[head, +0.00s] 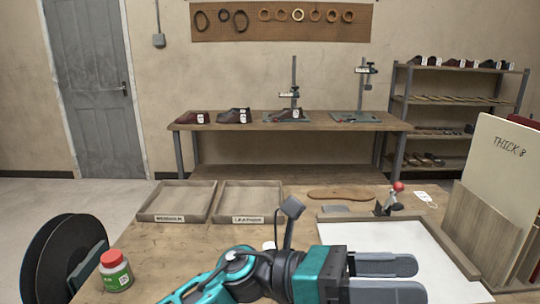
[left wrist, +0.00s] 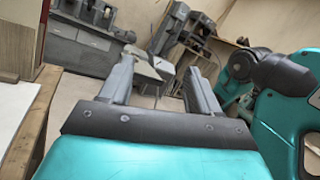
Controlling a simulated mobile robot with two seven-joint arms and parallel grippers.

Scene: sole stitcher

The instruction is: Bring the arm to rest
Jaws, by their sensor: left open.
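My left gripper (head: 388,278) reaches in low across the front of the bench in the head view, its two grey fingers pointing right. The fingers are parallel and apart, with nothing between them. They hang over the front of a white sheet (head: 385,243). In the left wrist view the same gripper (left wrist: 160,75) is open and empty, with machines and floor seen beyond it. My teal arm links show at the right of that view. My right gripper is not in the head view.
Two wooden trays, one left (head: 148,214) and one right (head: 222,214), stand behind my arm. A brown sole (head: 342,193), a red-knobbed tool (head: 390,199), a green jar with red lid (head: 116,271) and upright boards (head: 498,165) share the bench (head: 140,240). A back table (head: 215,127) holds shoes.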

